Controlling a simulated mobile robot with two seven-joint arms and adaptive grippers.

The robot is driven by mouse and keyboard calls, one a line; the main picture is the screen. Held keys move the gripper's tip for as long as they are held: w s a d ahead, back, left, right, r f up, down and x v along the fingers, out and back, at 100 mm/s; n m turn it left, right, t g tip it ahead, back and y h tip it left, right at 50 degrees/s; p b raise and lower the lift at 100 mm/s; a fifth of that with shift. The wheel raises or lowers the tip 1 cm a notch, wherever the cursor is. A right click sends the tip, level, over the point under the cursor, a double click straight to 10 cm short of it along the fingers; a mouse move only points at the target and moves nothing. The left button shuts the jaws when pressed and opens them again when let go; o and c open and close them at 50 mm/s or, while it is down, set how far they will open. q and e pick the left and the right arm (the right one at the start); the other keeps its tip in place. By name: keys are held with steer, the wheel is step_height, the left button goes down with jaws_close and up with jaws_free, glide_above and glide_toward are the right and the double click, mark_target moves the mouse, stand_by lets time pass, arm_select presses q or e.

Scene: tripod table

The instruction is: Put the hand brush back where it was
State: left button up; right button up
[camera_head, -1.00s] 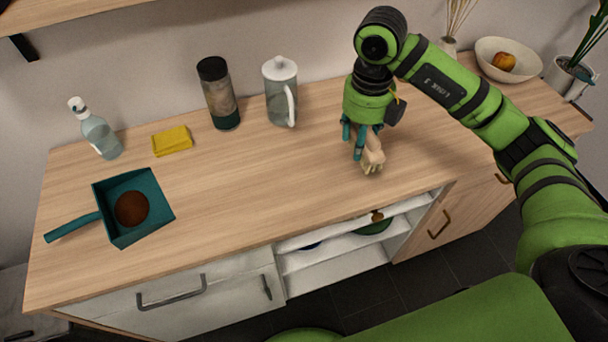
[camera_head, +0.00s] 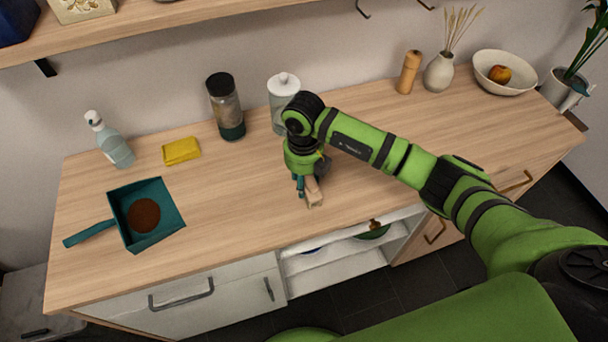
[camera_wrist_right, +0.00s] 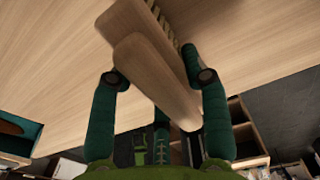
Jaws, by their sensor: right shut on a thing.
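My right gripper (camera_head: 306,186) is shut on the wooden hand brush (camera_head: 314,194), over the middle of the counter. In the right wrist view the brush (camera_wrist_right: 150,65) lies between the two fingers of the gripper (camera_wrist_right: 158,78), its pale bristles along one edge. I cannot tell whether the brush touches the counter. A teal dustpan (camera_head: 172,219) with a round brown heap (camera_head: 144,215) in it lies at the left of the counter, its handle to the left. My left gripper is not in view.
The wooden counter (camera_head: 240,200) is clear between dustpan and gripper. Along the back stand a spray bottle (camera_head: 115,150), yellow sponge (camera_head: 181,151), dark-lidded jar (camera_head: 226,108) and white-lidded pitcher (camera_head: 283,92), partly behind my arm. A pepper mill (camera_head: 408,73), vase (camera_head: 440,73) and bowl (camera_head: 505,83) stand right.

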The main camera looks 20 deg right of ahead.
steer(key=shift+f, duration=0.2)
steer(key=o, duration=1)
steer(key=shift+r, duration=0.45)
step_height(320, 180, up, 11)
steer(key=b, duration=0.3)
steer(key=shift+f+b, duration=0.2)
steer(key=shift+b, duration=0.1)
steer(key=shift+r, duration=0.45)
